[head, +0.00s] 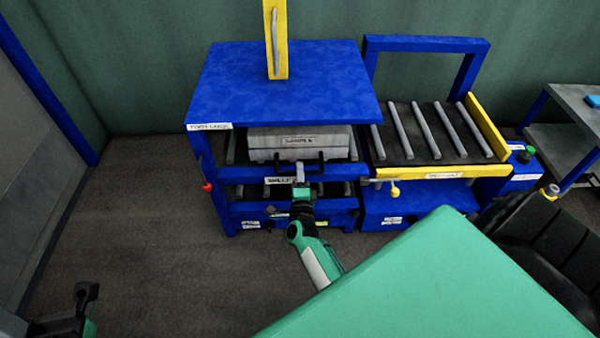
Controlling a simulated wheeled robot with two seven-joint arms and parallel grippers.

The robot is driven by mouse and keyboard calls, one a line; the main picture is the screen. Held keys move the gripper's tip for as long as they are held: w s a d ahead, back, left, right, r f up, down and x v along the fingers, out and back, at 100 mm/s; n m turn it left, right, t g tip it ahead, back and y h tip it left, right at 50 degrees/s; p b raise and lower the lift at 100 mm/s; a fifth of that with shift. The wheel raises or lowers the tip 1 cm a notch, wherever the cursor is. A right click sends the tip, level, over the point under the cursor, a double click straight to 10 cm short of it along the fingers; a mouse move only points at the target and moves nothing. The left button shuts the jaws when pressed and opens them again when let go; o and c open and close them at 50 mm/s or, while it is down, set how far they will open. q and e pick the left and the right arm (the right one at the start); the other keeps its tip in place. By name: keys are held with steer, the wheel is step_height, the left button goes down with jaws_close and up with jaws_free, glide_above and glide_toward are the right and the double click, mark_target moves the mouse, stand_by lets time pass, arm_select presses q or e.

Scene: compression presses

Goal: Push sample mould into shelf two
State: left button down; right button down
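The sample mould is a grey block (298,142) with a small label and dark handles on its front. It lies on the upper roller shelf (236,172) of the blue press rack, under the blue top plate. My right gripper (300,172) is at the mould's front, between the two dark handles. I cannot tell whether it touches the mould or whether its fingers are open. My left gripper (86,293) is low at the bottom left, away from the rack; its finger gap is not clear.
A lower shelf (334,204) lies below. To the right is a roller table (436,132) with yellow edges and a blue frame. A yellow post (275,40) stands on the blue top plate (290,85). The floor at the left is clear.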

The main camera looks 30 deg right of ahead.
mark_target(289, 172)
steer(key=shift+w+a, duration=0.35)
steer(key=shift+a, duration=0.25)
steer(key=shift+w+a, duration=0.3)
steer(key=shift+a, duration=0.25)
steer(key=shift+w+a, duration=0.25)
steer(key=shift+a, duration=0.15)
steer(key=c, duration=1.5)
jaws_free()
steer(key=shift+c, duration=0.2)
steer(key=shift+d, duration=0.1)
steer(key=shift+s+f, duration=0.1)
steer(key=shift+s, duration=0.05)
